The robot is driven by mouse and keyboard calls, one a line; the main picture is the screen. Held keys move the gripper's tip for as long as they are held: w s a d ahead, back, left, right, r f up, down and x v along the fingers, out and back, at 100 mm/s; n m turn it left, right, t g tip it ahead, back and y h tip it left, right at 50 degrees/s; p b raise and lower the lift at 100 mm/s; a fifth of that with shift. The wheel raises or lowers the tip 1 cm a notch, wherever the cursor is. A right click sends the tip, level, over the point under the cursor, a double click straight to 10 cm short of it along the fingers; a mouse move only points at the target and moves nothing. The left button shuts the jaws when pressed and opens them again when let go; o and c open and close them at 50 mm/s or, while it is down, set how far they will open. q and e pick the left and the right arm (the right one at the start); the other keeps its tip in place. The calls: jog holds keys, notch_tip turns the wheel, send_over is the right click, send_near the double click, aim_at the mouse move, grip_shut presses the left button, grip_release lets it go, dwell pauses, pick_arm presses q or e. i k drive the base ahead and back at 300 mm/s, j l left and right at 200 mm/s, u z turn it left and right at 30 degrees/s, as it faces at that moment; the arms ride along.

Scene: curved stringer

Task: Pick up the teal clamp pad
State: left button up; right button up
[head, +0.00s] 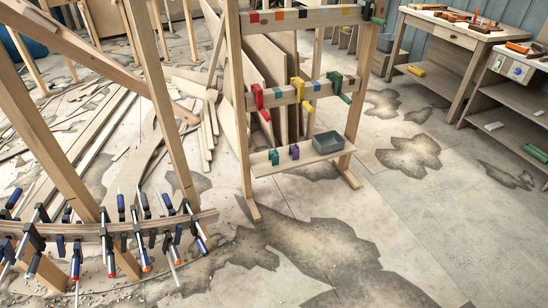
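A small teal-green piece (273,157), which looks like the teal clamp pad, sits at the front left of the low shelf (318,148) on the wooden rack. A purple piece (294,152) of similar shape sits just to its right, apart from it. At this size I cannot make out the pad's details. Neither of my grippers is in view.
A grey bin (328,142) stands on the same shelf. Red (259,98), yellow (299,88) and green (335,80) clamps hang above. A clamped curved stringer (120,228) stands at left. Workbenches (450,30) stand at right. The floor before the rack is clear.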

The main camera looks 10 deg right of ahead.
aim_at(273, 155)
jog(key=i+l+u, duration=0.35)
jog(key=i+l, duration=0.15)
jog(key=i, duration=0.2)
jog(key=i+l+u, duration=0.35)
jog(key=i+l, duration=0.3)
